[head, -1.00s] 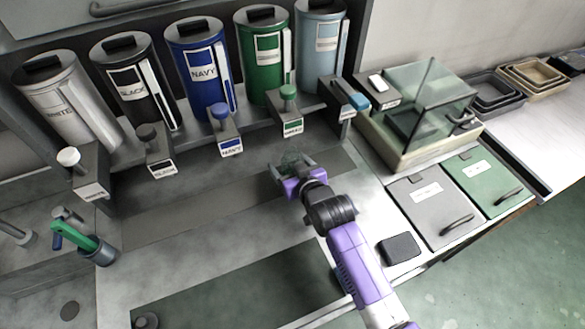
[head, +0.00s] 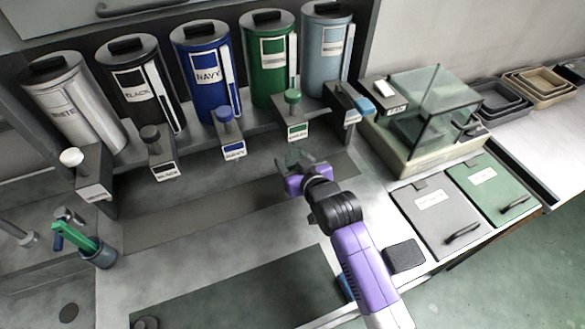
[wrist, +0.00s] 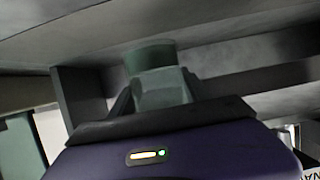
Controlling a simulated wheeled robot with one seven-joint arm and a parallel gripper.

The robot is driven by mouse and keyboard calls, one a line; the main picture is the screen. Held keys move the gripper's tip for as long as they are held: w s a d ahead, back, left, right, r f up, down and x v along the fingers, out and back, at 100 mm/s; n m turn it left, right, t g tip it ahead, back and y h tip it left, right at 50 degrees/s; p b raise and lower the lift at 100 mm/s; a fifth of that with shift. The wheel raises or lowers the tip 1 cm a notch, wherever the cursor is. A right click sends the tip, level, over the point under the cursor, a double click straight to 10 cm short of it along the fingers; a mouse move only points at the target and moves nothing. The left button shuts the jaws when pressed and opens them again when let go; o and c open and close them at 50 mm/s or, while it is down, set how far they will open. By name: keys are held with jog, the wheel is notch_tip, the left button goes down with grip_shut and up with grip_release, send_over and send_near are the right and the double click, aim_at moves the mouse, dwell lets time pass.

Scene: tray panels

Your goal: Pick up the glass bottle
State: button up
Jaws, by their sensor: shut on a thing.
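The glass bottle (wrist: 158,85) is a small, greenish, see-through thing with a wider round top. It stands out above my gripper in the wrist view, between the two dark fingers. My gripper (head: 303,166) is purple and grey and is shut on the bottle. In the head view the bottle (head: 293,155) is a faint, glassy green shape at the fingertips, hard to make out. The gripper is over the grey worktop, in front of the green dispenser. The bottle's lower part is hidden by the gripper in the wrist view.
White, black, navy (head: 207,75), green (head: 266,65) and light blue canisters stand along the back, with dispensers below them. A clear glass-sided box (head: 430,120) is at the right. Grey and green lidded panels (head: 438,214) lie before it.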

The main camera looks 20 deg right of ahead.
jog(key=s+b, duration=0.2)
jog(key=s, duration=1.4)
jog(key=shift+s+d+f, duration=0.1)
jog(key=shift+s, duration=0.25)
jog(key=shift+s+b, duration=0.3)
jog(key=shift+s, duration=0.35)
